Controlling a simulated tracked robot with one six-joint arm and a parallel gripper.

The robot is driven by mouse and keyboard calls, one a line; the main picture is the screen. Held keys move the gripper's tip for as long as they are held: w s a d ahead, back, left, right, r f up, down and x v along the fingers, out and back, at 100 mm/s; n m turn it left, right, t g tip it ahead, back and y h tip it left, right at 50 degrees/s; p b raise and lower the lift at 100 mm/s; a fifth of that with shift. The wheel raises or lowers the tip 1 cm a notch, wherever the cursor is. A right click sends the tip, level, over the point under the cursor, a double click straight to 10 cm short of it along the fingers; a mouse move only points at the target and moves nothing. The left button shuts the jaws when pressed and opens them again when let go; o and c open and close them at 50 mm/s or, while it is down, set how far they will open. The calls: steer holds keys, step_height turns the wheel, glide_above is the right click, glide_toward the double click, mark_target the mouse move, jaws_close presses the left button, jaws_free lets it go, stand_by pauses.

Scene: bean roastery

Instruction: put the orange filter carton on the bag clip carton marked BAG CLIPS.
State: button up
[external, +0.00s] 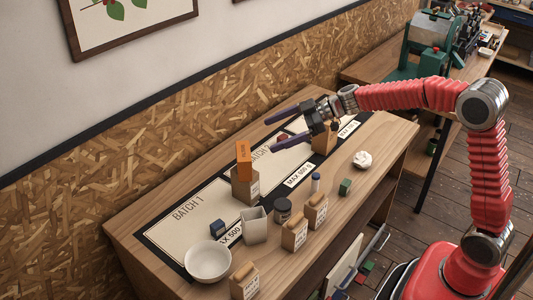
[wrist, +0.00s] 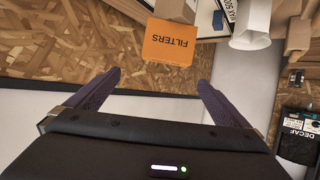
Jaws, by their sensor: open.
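The orange filter carton (external: 244,157) stands upright on top of a brown carton (external: 245,188), touching it. In the wrist view the orange carton (wrist: 172,46) shows its FILTERS lettering upside down, beyond the fingertips. A label on the brown carton is too small to read, so I cannot tell whether it says BAG CLIPS. Another brown carton (external: 324,141) stands farther right, partly hidden by my gripper. My gripper (external: 270,135) is open and empty, pointing left above the table, up and to the right of the orange carton. Its spread fingers (wrist: 159,78) show nothing between them.
A green cube (external: 345,188) and crumpled paper (external: 362,159) lie right. The chipboard wall (external: 190,125) borders the table's back.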

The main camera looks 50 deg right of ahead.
steer(key=s+d+r+m+t+h, duration=0.55)
steer(key=d+r+h, duration=0.25)
steer(key=d+r, duration=0.25)
steer(key=s+d+m+g+h, duration=0.2)
steer(key=s+d+m+h, duration=0.1)
steer(key=s, duration=0.5)
steer(key=s+a+f+g, duration=0.1)
steer(key=s+f+g, duration=0.1)
steer(key=s+f, duration=0.3)
steer(key=s+a+f+g+y, duration=0.1)
steer(key=s+a+f+g, duration=0.1)
steer(key=s, duration=1.1)
steer(key=s+a+f+g, duration=0.2)
steer(key=s+f+g, duration=0.1)
steer(key=s+f, duration=0.4)
steer(key=shift+s+f+m+y, duration=0.35)
steer(key=shift+s+m, duration=0.1)
steer(key=shift+s, duration=0.8)
steer(key=shift+w, duration=0.1)
